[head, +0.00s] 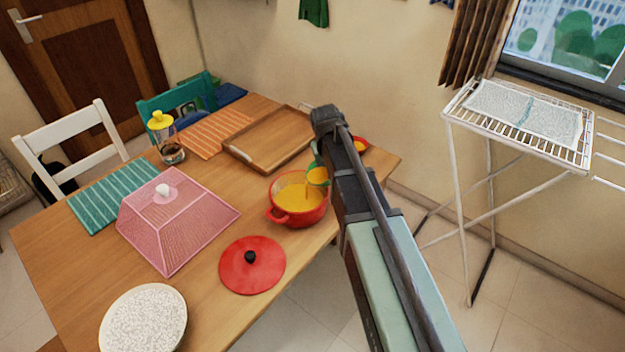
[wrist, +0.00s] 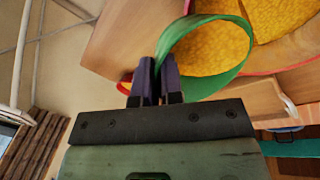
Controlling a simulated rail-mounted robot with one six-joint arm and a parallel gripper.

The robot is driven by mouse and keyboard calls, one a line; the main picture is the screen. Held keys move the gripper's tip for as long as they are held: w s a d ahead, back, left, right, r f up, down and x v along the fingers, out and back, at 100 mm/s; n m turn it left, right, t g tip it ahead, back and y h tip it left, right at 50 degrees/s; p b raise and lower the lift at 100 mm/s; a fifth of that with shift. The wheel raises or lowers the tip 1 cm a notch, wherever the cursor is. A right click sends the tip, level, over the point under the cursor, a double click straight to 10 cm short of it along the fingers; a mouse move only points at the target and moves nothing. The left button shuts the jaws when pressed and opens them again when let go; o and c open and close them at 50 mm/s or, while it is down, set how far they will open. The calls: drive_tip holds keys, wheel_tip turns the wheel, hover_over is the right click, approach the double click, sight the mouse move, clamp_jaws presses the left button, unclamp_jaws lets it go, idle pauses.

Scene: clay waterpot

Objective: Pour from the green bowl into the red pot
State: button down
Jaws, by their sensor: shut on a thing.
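The green bowl (head: 312,172) is tilted over the right side of the red pot (head: 275,215), with its mouth toward the pot. Orange-yellow contents show inside the bowl, and the same colour fills part of the pot, which stands upright on the table. My gripper (wrist: 158,75) is shut on the green bowl's rim; the bowl (wrist: 240,62) shows its green edge and yellow contents in the wrist view. In the head view my arm hides the fingers and part of the bowl. I cannot tell whether a stream is falling.
A red lid (head: 252,268) lies in front of the pot. A wooden tray (head: 270,140) is behind it. A pink mesh cover (head: 172,225), a speckled white plate (head: 143,320) and a yellow-topped jar (head: 168,140) stand to the left. A small red dish (head: 361,146) sits behind my arm.

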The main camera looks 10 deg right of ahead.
drive_tip(key=shift+a+r+h, duration=0.25)
drive_tip(key=shift+h, duration=0.45)
drive_tip(key=shift+a+r+h, duration=0.2)
drive_tip(key=shift+a+h, duration=0.05)
drive_tip(key=shift+h, duration=0.35)
drive_tip(key=shift+a+b, duration=0.1)
drive_tip(key=shift+b, duration=0.25)
drive_tip(key=shift+s+a+r+t+h, duration=0.15)
drive_tip(key=shift+a+t+h, duration=0.15)
drive_tip(key=shift+h, duration=0.4)
idle(0.3)
